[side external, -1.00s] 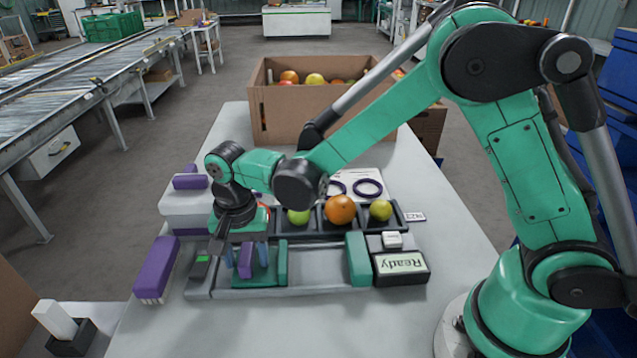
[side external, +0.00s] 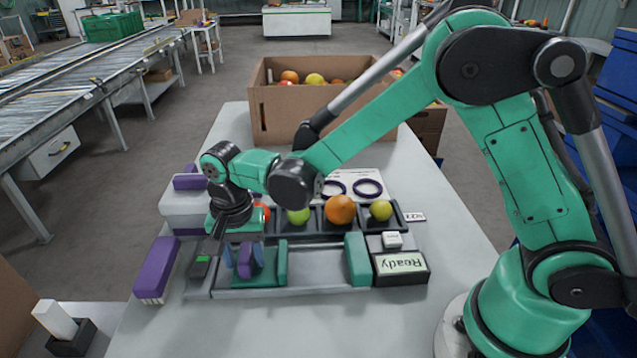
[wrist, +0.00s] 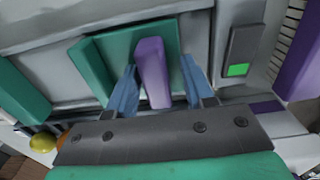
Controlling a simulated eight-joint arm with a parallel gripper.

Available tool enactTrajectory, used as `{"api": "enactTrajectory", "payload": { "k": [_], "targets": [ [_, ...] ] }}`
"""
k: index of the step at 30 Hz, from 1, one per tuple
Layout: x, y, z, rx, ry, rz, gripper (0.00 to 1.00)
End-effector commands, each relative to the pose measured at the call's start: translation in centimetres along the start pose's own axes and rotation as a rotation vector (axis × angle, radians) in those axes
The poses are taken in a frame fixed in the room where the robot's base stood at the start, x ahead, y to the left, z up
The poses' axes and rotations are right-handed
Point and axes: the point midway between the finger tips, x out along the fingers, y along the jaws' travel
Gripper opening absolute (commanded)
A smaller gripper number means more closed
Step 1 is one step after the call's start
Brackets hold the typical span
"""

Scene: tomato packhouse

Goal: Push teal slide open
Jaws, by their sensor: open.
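The teal slide (side external: 281,265) sits toward the left end of a grey track, with a teal upright plate on its right side. A purple upright tab (wrist: 151,70) stands on it. My gripper (side external: 243,260) is low over the slide, its blue fingertips on either side of the purple tab. In the wrist view, my gripper (wrist: 158,88) is open, with a gap showing on the right of the tab; contact on the left cannot be told. A separate teal block (side external: 357,260) stands at the track's right part, with bare grey track between.
A "Ready" sign box (side external: 401,267) stands right of the track. A dark tray (side external: 320,222) with fruit lies behind it. A purple block (side external: 156,268) is at the left, and a small panel with a green light (side external: 201,264) borders the track's left end.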

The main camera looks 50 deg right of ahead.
Motion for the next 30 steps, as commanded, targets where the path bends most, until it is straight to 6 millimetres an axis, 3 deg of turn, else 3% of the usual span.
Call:
{"api": "enactTrajectory", "payload": {
  "k": [10,30],
  "targets": [
    [0.1,-0.4,-0.1,0.003,0.005,-0.016,0.55],
    [-4.2,-0.3,0.0,0.0,0.002,-0.011,0.55]
  ]
}}
